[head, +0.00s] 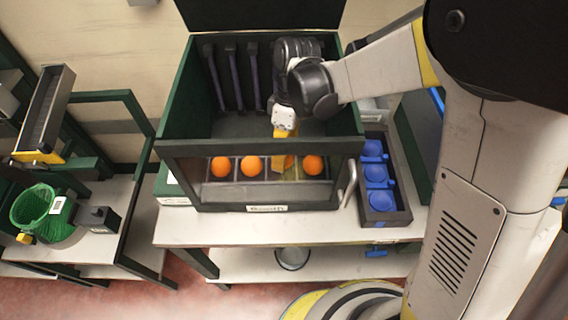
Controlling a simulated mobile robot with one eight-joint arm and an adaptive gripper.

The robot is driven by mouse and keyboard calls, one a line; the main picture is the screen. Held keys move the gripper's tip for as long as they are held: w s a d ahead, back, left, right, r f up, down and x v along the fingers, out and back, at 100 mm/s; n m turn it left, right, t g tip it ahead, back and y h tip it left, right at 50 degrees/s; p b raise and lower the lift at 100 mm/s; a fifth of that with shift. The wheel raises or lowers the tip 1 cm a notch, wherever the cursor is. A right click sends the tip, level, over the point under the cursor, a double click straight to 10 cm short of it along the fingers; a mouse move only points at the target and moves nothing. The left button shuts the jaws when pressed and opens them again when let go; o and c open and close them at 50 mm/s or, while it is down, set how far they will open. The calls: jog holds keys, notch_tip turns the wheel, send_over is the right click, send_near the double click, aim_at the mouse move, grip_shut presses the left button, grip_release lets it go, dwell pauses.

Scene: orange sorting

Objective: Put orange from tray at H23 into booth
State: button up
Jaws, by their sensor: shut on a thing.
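The booth (178,110) is a dark green open-topped box with a clear front pane, standing on a white table. My gripper (286,157) reaches down into it from above, its yellow fingers pointing down behind the front frame. It is shut on an orange (290,161), mostly hidden by the fingers. A left orange (221,166), a middle orange (251,166) and a right orange (313,165) sit in a row of slots behind the pane. I cannot tell whether the held orange touches its slot. I cannot make out a tray marked H23.
A dark tray (404,216) with blue cups stands right of the booth. Dark rods (235,78) hang on the booth's back wall. A green basket (34,204) and a tilted chute (46,112) are at left. A round bowl (292,258) is on the lower shelf.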

jog(key=shift+f+b, duration=0.45)
jog(key=shift+f, duration=0.95)
jog(key=shift+f, duration=0.15)
jog(key=o, duration=1)
jog(key=p+v, duration=0.5)
jog(key=v, duration=0.7)
